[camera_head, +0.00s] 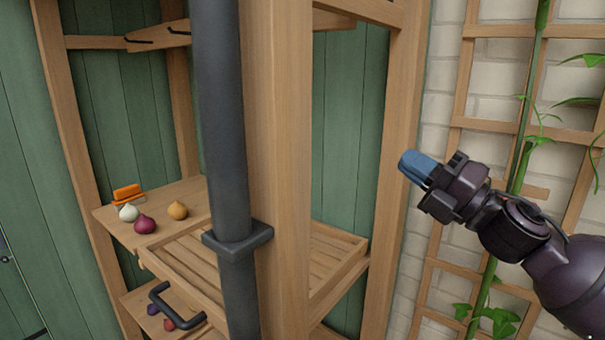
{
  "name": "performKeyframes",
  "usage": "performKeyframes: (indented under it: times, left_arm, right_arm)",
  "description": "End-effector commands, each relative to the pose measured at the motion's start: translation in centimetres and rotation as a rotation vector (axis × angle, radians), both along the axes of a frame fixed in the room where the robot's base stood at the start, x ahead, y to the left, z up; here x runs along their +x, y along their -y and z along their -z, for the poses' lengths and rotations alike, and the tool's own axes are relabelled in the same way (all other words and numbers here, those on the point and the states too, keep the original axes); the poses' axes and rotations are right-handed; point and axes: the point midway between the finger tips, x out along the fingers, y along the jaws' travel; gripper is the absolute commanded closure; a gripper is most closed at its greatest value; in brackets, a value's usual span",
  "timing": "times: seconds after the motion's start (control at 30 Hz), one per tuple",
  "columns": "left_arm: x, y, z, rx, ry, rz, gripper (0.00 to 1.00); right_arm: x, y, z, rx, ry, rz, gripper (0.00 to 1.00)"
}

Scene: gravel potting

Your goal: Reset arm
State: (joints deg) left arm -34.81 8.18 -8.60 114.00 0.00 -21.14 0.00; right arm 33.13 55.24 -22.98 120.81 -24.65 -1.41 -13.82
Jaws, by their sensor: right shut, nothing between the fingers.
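My right gripper (419,167) is at the right of the head view, at the end of my dark right arm, which comes in from the lower right. Its blue fingers are shut with nothing between them. It points left and slightly up, apart from everything, in front of the pale brick wall and to the right of the wooden shelf frame (277,150). My left gripper is not in view.
A dark vertical pipe (222,120) stands before the wooden post. On a shelf (108,219) lie white (129,213), red (145,224) and tan (177,210) bulbs and an orange object (128,192). A slatted tray (190,265) sits lower. A trellis (484,126) with vines covers the right wall.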

Motion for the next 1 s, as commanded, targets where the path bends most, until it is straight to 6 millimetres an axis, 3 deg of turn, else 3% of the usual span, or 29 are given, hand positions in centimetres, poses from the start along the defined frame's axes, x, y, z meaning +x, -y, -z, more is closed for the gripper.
performKeyframes:
  times: [0.03,0.23,0.47,0.7,0.9,1.0]
  left_arm:
    - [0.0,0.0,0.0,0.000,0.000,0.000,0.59]
    - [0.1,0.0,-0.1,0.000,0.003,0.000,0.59]
    - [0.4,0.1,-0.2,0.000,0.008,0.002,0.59]
    - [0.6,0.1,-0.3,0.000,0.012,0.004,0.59]
    - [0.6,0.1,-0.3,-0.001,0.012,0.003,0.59]
    - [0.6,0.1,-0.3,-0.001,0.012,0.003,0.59]
  right_arm:
    - [0.9,0.9,2.6,0.108,-0.125,0.017,1.00]
    - [2.6,4.3,12.5,0.486,-0.544,0.103,1.00]
    - [0.5,7.3,25.3,0.840,-0.921,0.234,1.00]
    - [-5.6,9.1,37.4,1.117,-1.182,0.380,1.00]
    - [-13.0,10.0,45.5,1.300,-1.315,0.518,1.00]
    - [-16.8,10.2,48.5,1.371,-1.363,0.590,1.00]
